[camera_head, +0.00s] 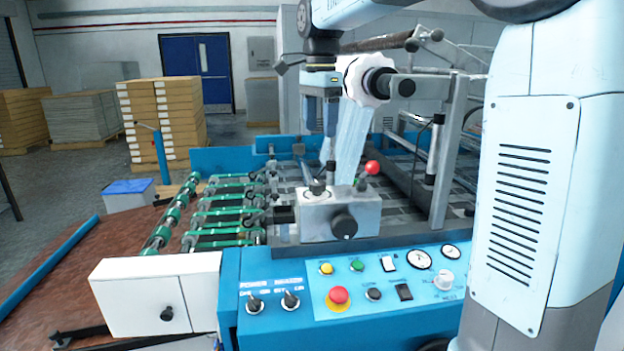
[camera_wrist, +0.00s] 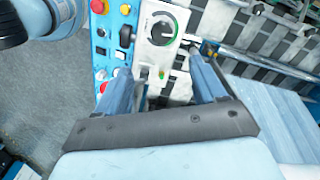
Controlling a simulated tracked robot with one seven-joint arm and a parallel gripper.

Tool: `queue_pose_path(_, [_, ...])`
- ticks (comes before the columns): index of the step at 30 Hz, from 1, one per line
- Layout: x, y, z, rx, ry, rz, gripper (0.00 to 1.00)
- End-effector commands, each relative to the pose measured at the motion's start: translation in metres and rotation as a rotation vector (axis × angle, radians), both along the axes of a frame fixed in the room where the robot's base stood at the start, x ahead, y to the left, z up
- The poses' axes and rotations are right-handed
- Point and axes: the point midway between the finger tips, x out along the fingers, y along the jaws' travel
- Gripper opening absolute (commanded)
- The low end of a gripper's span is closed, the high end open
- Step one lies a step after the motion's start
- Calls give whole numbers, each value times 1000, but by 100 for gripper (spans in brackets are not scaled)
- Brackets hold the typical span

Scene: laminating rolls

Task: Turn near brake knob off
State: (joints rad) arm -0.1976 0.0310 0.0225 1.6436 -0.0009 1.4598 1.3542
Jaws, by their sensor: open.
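A grey metal box (camera_head: 342,208) stands on the machine behind the blue control panel. A dark knob (camera_head: 318,187) sits on its top and a larger black knob (camera_head: 344,224) on its front. In the wrist view the box top shows a round dark knob (camera_wrist: 162,29) with a light pointer and a green mark beside it. I see no readable brake label. My gripper (camera_head: 329,132) points down above and behind the box, apart from the knob. In the wrist view my gripper (camera_wrist: 160,68) is open and empty, with the knob beyond its fingertips.
A red ball-ended lever (camera_head: 372,168) rises at the box's right. The control panel (camera_head: 345,285) carries a red stop button (camera_head: 339,296), switches and gauges. Green rollers (camera_head: 222,212) lie left of the box.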

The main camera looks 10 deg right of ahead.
Motion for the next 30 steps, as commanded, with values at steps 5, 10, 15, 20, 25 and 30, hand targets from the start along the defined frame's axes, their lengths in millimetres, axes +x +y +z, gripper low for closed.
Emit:
queue_pose_path(5, [5, 3, -7, -2, 9, -23, 70])
queue_pose_path(10, [4, 3, -29, -2, 10, -22, 70])
queue_pose_path(15, [4, 3, -59, -2, 10, -21, 70])
queue_pose_path(20, [4, 3, -88, -2, 10, -21, 70])
queue_pose_path(25, [4, 3, -114, -2, 9, -20, 70])
queue_pose_path(30, [4, 3, -131, -2, 9, -20, 70])
